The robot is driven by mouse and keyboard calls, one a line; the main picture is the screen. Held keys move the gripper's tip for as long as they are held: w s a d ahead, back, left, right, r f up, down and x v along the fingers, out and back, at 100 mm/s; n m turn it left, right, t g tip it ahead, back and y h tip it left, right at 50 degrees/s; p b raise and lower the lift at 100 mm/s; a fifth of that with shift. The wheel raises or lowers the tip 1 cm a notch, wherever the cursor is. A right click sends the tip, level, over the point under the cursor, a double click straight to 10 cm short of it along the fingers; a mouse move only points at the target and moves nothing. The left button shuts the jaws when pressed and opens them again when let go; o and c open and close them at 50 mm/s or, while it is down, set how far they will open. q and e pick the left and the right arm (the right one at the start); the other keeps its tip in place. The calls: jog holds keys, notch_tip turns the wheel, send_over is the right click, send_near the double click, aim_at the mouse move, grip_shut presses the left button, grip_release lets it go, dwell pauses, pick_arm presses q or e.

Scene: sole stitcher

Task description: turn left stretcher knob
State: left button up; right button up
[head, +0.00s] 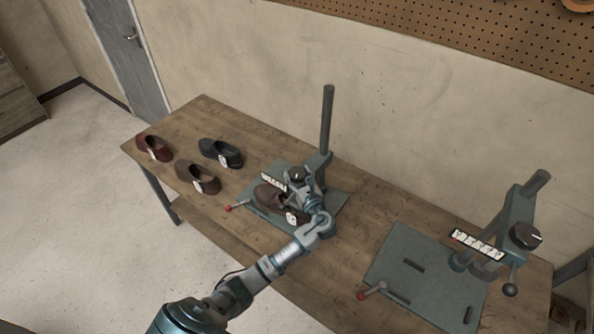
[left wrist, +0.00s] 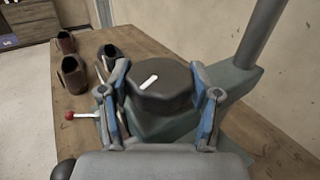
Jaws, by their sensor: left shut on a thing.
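The left stretcher (head: 316,170) stands on the table with a grey-green base and a tall dark post. Its round black knob (left wrist: 160,87) has a white pointer mark, tilted up to the right in the left wrist view. In the head view the knob (head: 297,175) shows just beyond my gripper. My left gripper (left wrist: 162,92) has its two blue-padded fingers on either side of the knob and is shut on it. In the head view the left gripper (head: 300,183) partly covers the stretcher. A brown shoe (head: 268,197) sits at this stretcher. My right gripper is not in view.
Several loose shoes, among them a black one (head: 221,152), lie on the wooden table (head: 205,115) to the left. A second stretcher (head: 515,225) with its own black knob (head: 526,236) stands at the right. A red-tipped lever (left wrist: 84,115) sticks out from the left stretcher.

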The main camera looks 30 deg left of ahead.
pick_arm(q)
jog(key=n+g+y, duration=0.1)
jog(key=g, duration=0.1)
jog(key=n+g+y+p, duration=0.1)
jog(key=shift+w+d+r+n+g, duration=0.1)
jog(key=shift+r+n+g, duration=0.05)
jog(key=shift+n+g, duration=0.25)
jog(key=n+g+y, duration=0.1)
jog(key=g, duration=0.1)
jog(key=shift+n+g, duration=0.3)
jog(key=shift+n, duration=0.1)
jog(key=n+g+b, duration=0.1)
jog(key=n+g, duration=0.1)
jog(key=g, duration=0.1)
jog(key=shift+y+b, duration=0.3)
jog(key=shift+b, duration=0.1)
jog(key=shift+n+g+b, duration=1.05)
jog(key=shift+n+g, duration=0.25)
jog(key=shift+g, duration=0.7)
jog(key=o, duration=1.1)
jog(key=shift+o, duration=0.2)
jog(key=shift+w, duration=0.1)
